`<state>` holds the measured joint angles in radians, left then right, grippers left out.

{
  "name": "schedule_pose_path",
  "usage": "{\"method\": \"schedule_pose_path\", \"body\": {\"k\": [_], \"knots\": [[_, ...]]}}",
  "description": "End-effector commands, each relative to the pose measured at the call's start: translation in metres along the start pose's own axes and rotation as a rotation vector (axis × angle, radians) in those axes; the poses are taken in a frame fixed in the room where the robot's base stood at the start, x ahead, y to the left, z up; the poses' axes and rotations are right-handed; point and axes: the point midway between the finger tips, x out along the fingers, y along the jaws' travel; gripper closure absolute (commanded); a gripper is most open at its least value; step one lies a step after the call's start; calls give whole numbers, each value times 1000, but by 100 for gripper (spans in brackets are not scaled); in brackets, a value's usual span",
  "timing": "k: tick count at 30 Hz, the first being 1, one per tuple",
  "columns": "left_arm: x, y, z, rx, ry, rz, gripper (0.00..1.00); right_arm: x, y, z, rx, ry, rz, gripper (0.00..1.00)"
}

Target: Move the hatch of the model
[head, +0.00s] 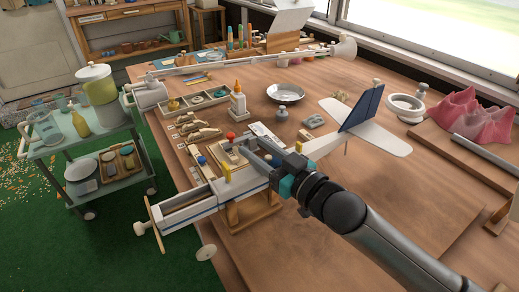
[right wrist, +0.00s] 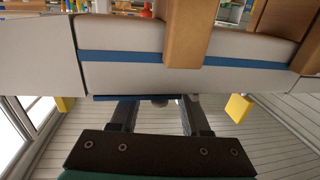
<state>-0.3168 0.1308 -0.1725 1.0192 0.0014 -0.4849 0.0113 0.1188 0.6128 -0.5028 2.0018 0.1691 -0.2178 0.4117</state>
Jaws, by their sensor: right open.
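The model is a white aeroplane with a blue stripe. Its fuselage (head: 190,208) sits on a wooden cradle (head: 252,212), with a propeller at the near left end and a blue tail fin (head: 362,107) at the far right. The front of the fuselage has a long opening; I cannot tell the hatch's outline for certain. Yellow tabs (head: 227,171) stand at the fuselage top. My right gripper (head: 259,158) is open at the fuselage's upper side. In the right wrist view its fingers (right wrist: 160,112) face the striped side (right wrist: 120,60); contact is unclear. My left gripper is not in view.
A long white wing (head: 240,66) lies across the back of the workbench (head: 345,200). A parts tray (head: 205,98), glue bottle (head: 237,103) and metal bowl (head: 286,93) stand behind the model. A trolley (head: 85,150) is at left.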

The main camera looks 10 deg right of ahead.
Motion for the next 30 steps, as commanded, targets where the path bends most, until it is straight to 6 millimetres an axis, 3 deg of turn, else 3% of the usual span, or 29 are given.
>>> {"method": "schedule_pose_path", "body": {"k": [8,30], "knots": [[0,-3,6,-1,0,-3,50,-15,0,0,0,-3,1,54],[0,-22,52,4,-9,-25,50,-110,0,0,0,-5,0,54]]}}
